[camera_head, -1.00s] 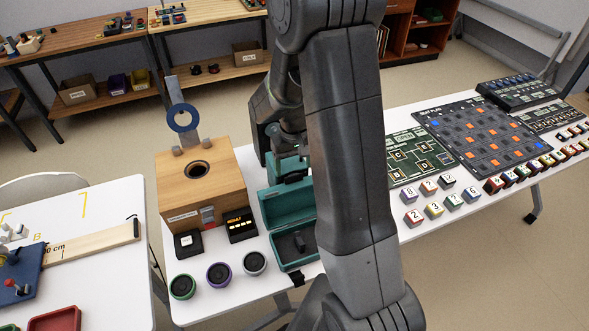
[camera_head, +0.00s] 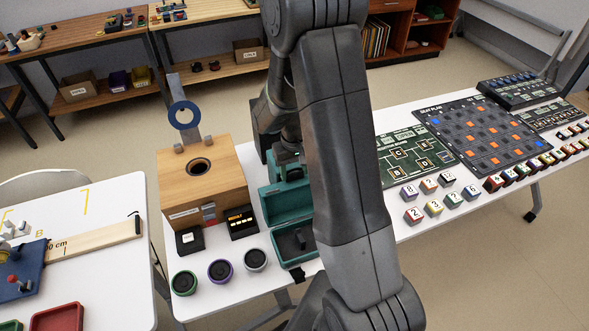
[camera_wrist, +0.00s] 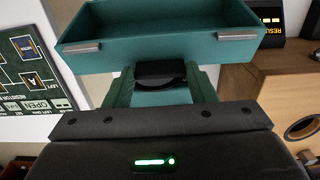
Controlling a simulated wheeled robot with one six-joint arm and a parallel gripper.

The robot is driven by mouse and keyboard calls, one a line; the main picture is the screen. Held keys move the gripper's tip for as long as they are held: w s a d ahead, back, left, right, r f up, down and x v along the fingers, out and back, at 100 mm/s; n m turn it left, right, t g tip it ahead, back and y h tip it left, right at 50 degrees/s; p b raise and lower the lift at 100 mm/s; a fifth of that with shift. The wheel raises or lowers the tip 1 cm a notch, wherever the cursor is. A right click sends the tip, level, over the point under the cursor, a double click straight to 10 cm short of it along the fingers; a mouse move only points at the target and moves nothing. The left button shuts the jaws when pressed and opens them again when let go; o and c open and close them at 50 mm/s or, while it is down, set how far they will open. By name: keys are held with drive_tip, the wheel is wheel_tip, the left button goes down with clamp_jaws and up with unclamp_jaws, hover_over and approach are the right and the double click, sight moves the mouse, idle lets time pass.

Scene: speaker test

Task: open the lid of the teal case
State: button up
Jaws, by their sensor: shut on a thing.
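The teal case (camera_head: 268,239) stands open on the white table, beside the wooden box. Its lid (camera_head: 284,205) is raised and tilted back, with the hollow inner side facing the head camera. In the wrist view the lid (camera_wrist: 165,52) fills the top, with two metal latches (camera_wrist: 237,33) on its edge. My gripper (camera_wrist: 161,84) is shut on the lid's dark handle (camera_wrist: 160,69), between its two teal fingers. In the head view my gripper (camera_head: 289,163) is at the lid's upper edge, partly hidden by my arm. My arm also covers the case's right side.
The wooden box (camera_head: 230,190) with a round hole and a blue ring on a post stands close left of the case. Three round knobs (camera_head: 220,270) lie in front. Numbered cubes (camera_head: 433,208) and dark boards (camera_head: 480,135) are to the right of my arm.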

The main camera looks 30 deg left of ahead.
drive_tip(key=shift+s+d+b, duration=0.25)
drive_tip(key=shift+b, duration=0.6)
drive_tip(key=shift+s+d+r+t+y+b, duration=0.3)
drive_tip(key=shift+d+t+y+b, duration=0.1)
drive_tip(key=shift+d+y+b, duration=0.15)
drive_tip(key=shift+s+d+r, duration=0.4)
drive_tip(key=shift+s+d, duration=0.1)
drive_tip(key=o, duration=1.4)
drive_tip(key=r, duration=0.4)
drive_tip(key=d+r, duration=0.1)
drive_tip(key=r, duration=0.4)
drive_tip(key=s+r+b, duration=0.1)
drive_tip(key=r, duration=0.3)
drive_tip(key=shift+d+r, duration=0.15)
drive_tip(key=shift+r, duration=0.2)
